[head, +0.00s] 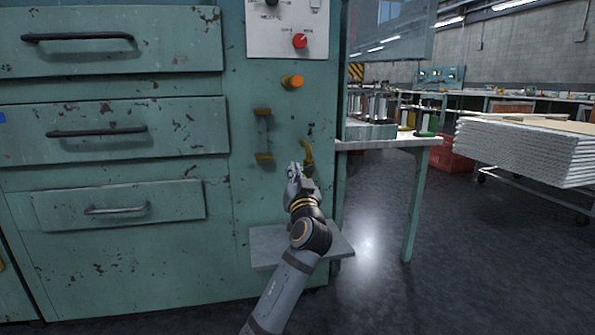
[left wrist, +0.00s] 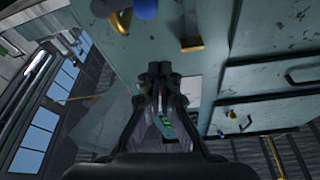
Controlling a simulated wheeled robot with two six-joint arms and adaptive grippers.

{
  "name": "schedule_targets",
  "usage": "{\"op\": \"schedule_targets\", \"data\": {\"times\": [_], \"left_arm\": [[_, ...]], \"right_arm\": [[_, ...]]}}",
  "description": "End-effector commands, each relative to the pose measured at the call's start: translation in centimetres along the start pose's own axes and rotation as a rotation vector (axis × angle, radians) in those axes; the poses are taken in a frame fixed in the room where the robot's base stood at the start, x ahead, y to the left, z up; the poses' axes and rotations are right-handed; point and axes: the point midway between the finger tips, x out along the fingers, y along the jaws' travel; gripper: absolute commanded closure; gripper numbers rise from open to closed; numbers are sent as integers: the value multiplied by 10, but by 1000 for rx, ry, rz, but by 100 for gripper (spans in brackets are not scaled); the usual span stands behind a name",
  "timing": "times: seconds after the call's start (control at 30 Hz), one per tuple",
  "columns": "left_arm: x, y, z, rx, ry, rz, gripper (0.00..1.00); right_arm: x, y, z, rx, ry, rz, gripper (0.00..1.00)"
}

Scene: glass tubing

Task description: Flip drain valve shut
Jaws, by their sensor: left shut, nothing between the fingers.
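The drain valve appears to be the yellow lever (head: 308,153) low on the green cabinet front, just right of the sight-glass fitting. My left gripper (head: 295,172) is shut and empty, just below and left of the lever and partly overlapping its lower end. I cannot tell whether they touch. In the left wrist view the closed fingers (left wrist: 160,70) point at the cabinet. A curved yellow part (left wrist: 120,22), possibly this lever, shows at the top beside a blue rounded part (left wrist: 145,8). My right gripper is not in view.
The sight-glass fitting (head: 263,135) has yellow brackets. An orange knob (head: 292,82) and a red knob (head: 300,40) sit above. A grey plate (head: 265,248) juts out below my gripper. A bench (head: 390,144) stands right; open floor lies in front of it.

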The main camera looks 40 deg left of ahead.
Motion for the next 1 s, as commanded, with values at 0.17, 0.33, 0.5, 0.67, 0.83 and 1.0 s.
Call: {"op": "schedule_targets", "data": {"times": [0.17, 0.33, 0.5, 0.67, 0.83, 1.0], "left_arm": [[-23, 3, -1, -2, 0, 1, 100], [-29, 3, -1, -1, 1, -1, 100], [-30, 3, -1, 0, 1, -1, 100], [-29, 3, -1, 0, 1, -1, 100], [-30, 3, -1, 0, 1, 3, 100], [-56, 41, 9, 20, -12, 221, 100]], "right_arm": [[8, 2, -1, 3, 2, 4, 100], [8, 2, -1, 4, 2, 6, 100], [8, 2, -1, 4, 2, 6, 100], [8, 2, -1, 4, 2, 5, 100], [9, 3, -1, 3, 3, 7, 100], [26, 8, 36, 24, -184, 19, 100]]}}
